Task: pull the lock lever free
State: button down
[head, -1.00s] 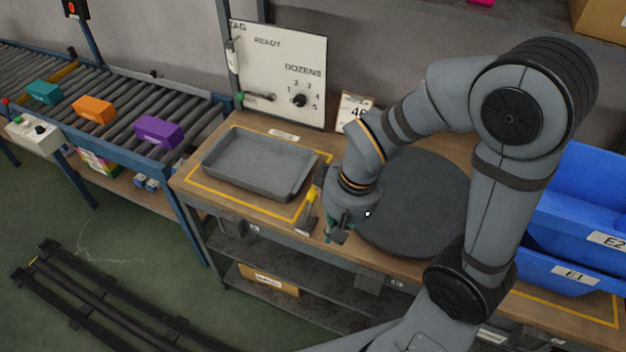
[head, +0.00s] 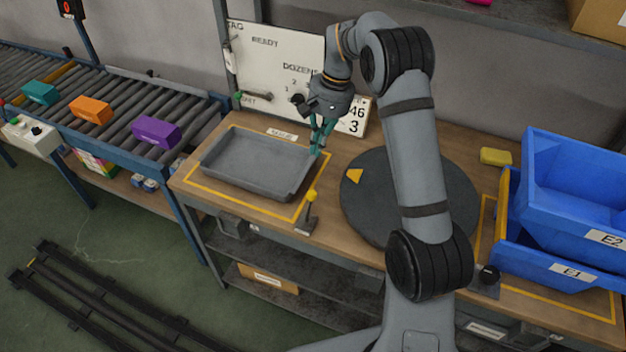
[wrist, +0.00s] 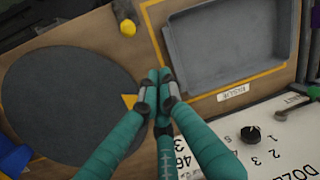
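A short lever with a yellow knob (head: 311,197), which looks like the lock lever, stands near the table's front edge, between the grey tray and the dark round turntable (head: 365,215). Its yellow knob (wrist: 127,28) also shows at the top of the wrist view. My gripper (head: 317,150) is above the back of the table, near the tray's back right corner and in front of the white panel. It is well apart from the lever. In the wrist view its teal fingers (wrist: 158,95) meet at the tips with nothing visible between them.
The grey tray (head: 222,181) lies inside a yellow outline. The white panel (head: 262,62) with a dial and a number card (head: 355,117) stand behind. Blue bins (head: 575,175) are at the right. A yellow block (head: 496,157) lies at the back right.

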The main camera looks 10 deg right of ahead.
aim_at(310, 206)
jog(key=shift+s+d, duration=0.1)
dwell(0.3)
jog(key=p+x, duration=0.1)
jog(key=x, duration=0.8)
jog(key=shift+s+f, duration=0.1)
jog(key=shift+f, duration=0.15)
jog(key=s, duration=0.1)
jog(key=s+p, duration=0.1)
jog(key=s+r+p, duration=0.1)
jog(key=shift+s+a, duration=0.25)
jog(key=shift+a, duration=0.15)
jog(key=shift+a+r, duration=0.1)
